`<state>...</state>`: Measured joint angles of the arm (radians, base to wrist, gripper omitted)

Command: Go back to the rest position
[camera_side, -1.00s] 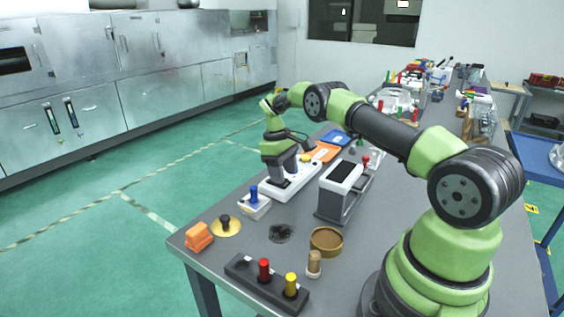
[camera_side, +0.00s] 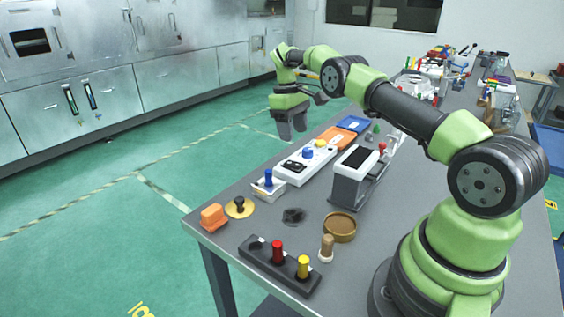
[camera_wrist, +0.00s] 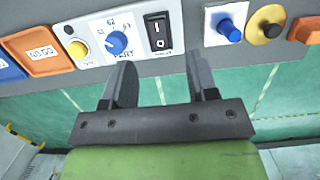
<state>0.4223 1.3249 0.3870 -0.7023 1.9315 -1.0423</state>
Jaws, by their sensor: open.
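My gripper (camera_side: 291,128) is in the air beyond the left edge of the table in the side view, above the floor. In the wrist view its two dark fingers (camera_wrist: 161,85) stand well apart with nothing between them. The white control box (camera_side: 302,163) lies on the table just in front of the gripper. In the wrist view this box shows a blue knob (camera_wrist: 116,42), a yellow button (camera_wrist: 77,49) and a black rocker switch (camera_wrist: 157,31). The fingers are apart from the box.
A grey device with a dark screen (camera_side: 360,160) stands right of the box. A blue-knobbed block (camera_side: 268,183), orange block (camera_side: 213,216), brown dish (camera_side: 340,227) and dark rack (camera_side: 254,249) with red and yellow pegs occupy the near end. Orange (camera_side: 337,136) and blue (camera_side: 354,124) plates lie behind.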

